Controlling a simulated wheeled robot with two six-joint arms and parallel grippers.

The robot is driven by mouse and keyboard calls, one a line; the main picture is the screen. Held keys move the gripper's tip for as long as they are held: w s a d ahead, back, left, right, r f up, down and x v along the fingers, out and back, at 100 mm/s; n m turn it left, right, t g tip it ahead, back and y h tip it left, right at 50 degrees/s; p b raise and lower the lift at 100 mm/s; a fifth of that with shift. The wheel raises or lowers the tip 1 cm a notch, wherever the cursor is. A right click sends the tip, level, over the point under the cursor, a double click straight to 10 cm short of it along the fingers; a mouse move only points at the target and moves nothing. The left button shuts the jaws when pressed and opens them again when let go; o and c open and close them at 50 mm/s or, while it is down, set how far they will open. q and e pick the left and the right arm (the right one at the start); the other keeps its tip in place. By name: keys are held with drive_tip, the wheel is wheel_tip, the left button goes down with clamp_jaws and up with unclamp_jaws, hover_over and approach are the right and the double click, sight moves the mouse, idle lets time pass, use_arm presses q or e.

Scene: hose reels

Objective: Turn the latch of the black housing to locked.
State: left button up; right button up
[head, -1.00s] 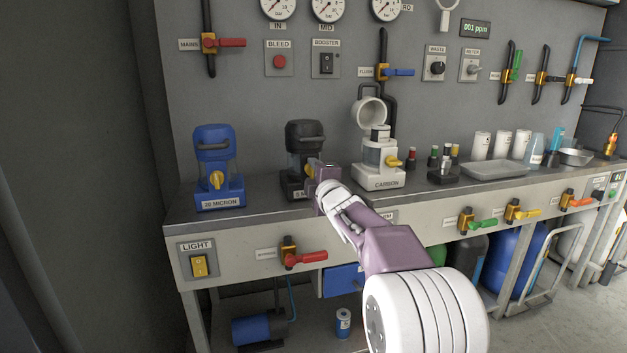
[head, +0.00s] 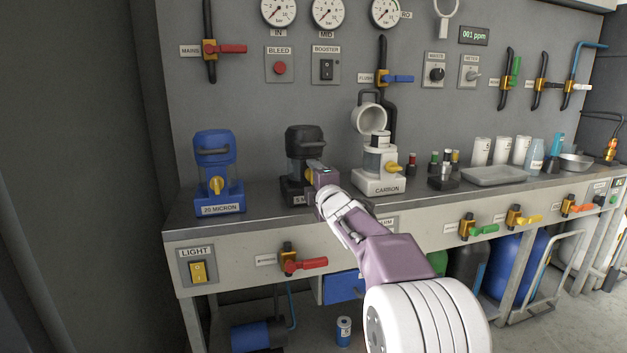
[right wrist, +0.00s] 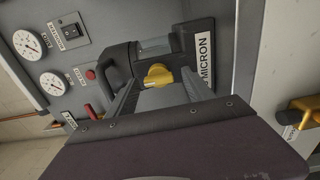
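The black housing (head: 304,142) stands on the bench between the blue and white housings. In the head view my right gripper (head: 314,171) is in front of its lower part and hides most of its latch and label. In the right wrist view the housing (right wrist: 123,62) appears turned on its side. Its yellow latch (right wrist: 158,76) lies between the two grey fingers of my right gripper (right wrist: 160,84). The fingers are apart, with gaps beside the latch. The latch's long side looks in line with the housing's height. My left gripper is out of view.
The blue housing (head: 219,170) stands left on the bench, the white carbon housing (head: 381,174) close to the right. Gauges and switches cover the wall behind.

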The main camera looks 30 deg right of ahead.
drive_tip(key=p+v, duration=0.1)
drive_tip(key=v, duration=0.8)
drive_tip(key=shift+p, duration=0.3)
